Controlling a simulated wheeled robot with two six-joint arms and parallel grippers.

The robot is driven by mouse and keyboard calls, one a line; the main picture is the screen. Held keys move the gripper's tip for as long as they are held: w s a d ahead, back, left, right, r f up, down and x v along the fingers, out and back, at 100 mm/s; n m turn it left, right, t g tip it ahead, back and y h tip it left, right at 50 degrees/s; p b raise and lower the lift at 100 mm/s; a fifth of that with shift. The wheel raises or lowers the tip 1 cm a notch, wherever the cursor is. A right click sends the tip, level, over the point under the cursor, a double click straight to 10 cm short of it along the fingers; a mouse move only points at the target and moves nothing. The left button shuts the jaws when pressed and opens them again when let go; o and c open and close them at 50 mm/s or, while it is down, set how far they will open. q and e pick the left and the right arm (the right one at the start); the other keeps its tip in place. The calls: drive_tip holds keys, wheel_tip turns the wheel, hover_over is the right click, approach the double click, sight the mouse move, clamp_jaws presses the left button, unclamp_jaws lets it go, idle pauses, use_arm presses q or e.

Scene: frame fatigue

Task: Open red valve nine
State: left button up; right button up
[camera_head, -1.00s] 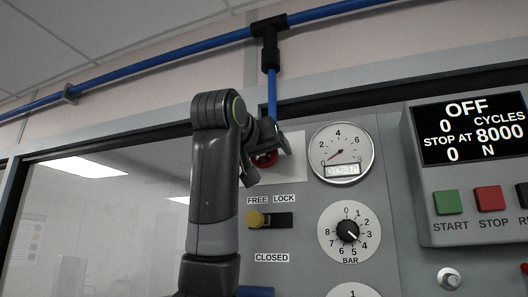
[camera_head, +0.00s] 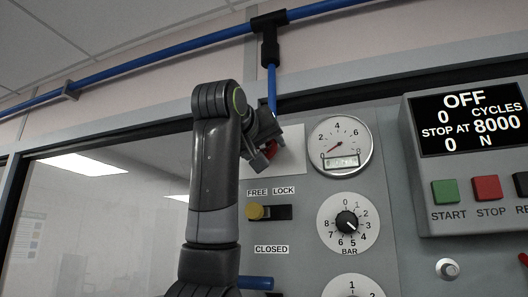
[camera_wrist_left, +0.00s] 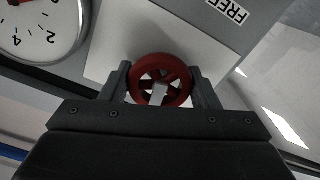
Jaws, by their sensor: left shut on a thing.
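The red valve (camera_wrist_left: 160,58) is a spoked handwheel on a white plate, below the blue pipe. In the left wrist view it sits between the two fingers of my left gripper (camera_wrist_left: 160,85), which is shut on its rim from both sides. My right gripper is not in view.
A pressure gauge (camera_head: 340,134) is close to the right of the valve. Below are a yellow knob (camera_head: 255,211) on the FREE/LOCK slot, a BAR dial (camera_head: 347,222) and a blue handle (camera_head: 256,282). A control box (camera_head: 470,195) reading OFF stands at right.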

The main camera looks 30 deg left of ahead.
use_arm(q)
drive_tip(key=n+b, duration=0.1)
drive_tip(key=n, duration=0.2)
drive_tip(key=shift+f+n+b, duration=0.1)
drive_tip(key=shift+n+b, duration=0.2)
drive_tip(key=shift+b, duration=0.1)
drive_tip(key=n+b, duration=0.1)
drive_tip(key=n, duration=0.2)
drive_tip(key=shift+n, duration=0.3)
drive_tip(key=n+b, duration=0.1)
drive_tip(key=n, duration=0.3)
drive_tip(key=shift+n+b, duration=0.65)
drive_tip(key=shift+n, duration=1.55)
drive_tip(key=o, duration=1)
drive_tip(key=shift+c, duration=0.2)
